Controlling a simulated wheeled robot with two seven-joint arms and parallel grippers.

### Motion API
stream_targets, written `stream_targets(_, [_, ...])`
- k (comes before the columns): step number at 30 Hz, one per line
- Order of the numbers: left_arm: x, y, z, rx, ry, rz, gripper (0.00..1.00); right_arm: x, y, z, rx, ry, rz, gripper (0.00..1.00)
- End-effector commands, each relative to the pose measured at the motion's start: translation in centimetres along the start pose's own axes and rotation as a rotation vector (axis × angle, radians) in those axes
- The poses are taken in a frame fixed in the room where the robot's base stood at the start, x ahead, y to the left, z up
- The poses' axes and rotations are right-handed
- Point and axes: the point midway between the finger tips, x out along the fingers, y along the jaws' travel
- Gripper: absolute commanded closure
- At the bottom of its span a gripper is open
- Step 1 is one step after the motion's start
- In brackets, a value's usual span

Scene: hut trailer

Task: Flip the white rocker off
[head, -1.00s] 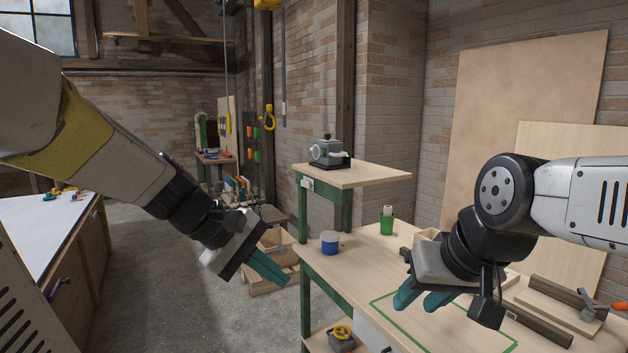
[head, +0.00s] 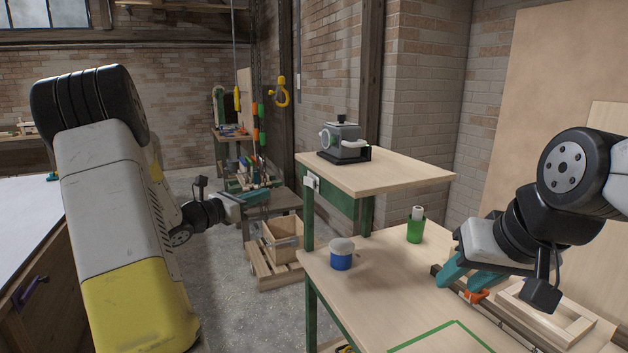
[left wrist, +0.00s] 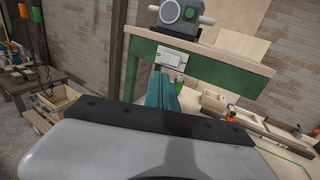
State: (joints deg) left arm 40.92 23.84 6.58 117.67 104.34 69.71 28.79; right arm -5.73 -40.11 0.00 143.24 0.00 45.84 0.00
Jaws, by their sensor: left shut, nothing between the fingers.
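A small white switch plate (head: 312,182) is fixed to the green front rail of the raised bench shelf, near its left corner. In the left wrist view the white plate (left wrist: 178,57) is just beyond my fingertips, a little to the right. Which way its rocker is tipped is too small to tell. My left gripper (head: 264,196) is shut and empty, pointing right, to the left of the plate and apart from it. Its teal fingers also show in the left wrist view (left wrist: 162,92). My right gripper (head: 468,279) is open and empty, low over the right part of the bench.
A grey machine (head: 342,142) stands on the raised shelf (head: 395,178). A blue tub (head: 341,254) and a green cup (head: 415,230) stand on the lower bench top. A wooden crate (head: 281,241) sits on a floor pallet. A wooden frame (head: 545,315) lies at the right.

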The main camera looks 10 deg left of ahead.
Motion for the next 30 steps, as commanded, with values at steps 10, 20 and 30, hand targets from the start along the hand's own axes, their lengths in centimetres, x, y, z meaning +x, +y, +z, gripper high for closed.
stream_targets(10, [0.2, 0.0, 0.0, 0.001, 0.0, -0.001, 1.0, 0.0, 0.0, 0.0, 0.0, 0.0, 0.0, 0.64])
stream_targets(20, [5.3, -0.2, 0.1, 0.002, -0.001, -0.006, 1.0, 0.0, 0.0, 0.0, 0.0, 0.0, 0.0, 0.64])
stream_targets(30, [11.9, -0.1, 0.0, 0.001, 0.0, -0.004, 1.0, 0.0, 0.0, 0.0, 0.0, 0.0, 0.0, 0.64])
